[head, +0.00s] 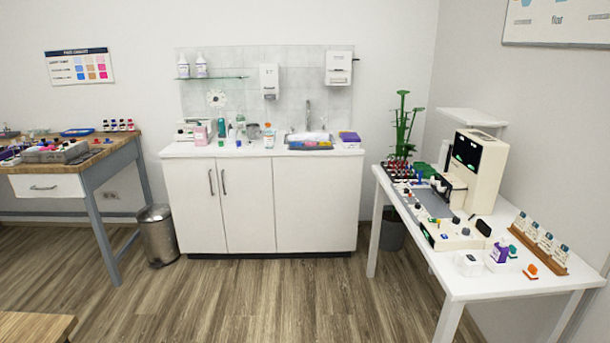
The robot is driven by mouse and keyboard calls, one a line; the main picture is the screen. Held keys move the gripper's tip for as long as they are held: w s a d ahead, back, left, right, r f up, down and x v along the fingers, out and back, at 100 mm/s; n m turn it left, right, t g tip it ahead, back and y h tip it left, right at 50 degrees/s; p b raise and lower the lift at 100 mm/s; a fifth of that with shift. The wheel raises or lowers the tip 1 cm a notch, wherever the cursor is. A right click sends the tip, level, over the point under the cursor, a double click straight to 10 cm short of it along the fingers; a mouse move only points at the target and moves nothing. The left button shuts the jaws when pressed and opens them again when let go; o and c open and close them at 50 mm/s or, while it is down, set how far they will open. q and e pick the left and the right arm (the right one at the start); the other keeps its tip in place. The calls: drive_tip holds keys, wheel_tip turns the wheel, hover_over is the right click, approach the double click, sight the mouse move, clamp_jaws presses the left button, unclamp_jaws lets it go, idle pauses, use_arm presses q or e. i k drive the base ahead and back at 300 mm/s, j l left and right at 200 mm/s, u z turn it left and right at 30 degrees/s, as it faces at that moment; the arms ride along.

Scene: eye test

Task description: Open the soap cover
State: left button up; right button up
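A white wall dispenser (269,80), which looks like a soap dispenser, is mounted on the tiled backsplash above the white counter. Its front looks closed, but it is too small to tell its cover apart. A second, wider white dispenser (338,68) hangs to its right, with a small dark part at its right side. I cannot tell which of the two has the soap cover. Neither of my grippers is in view.
A white cabinet (264,205) with bottles and a sink area stands below the dispensers. A metal bin (157,236) stands at its left. A white table (468,285) with devices is at right, a wooden workbench (108,160) at left. The wooden floor (270,300) between is clear.

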sight(269, 71)
drive_tip(key=i, duration=2.55)
drive_tip(key=i+j+z, duration=0.1)
drive_tip(key=i, duration=1.2)
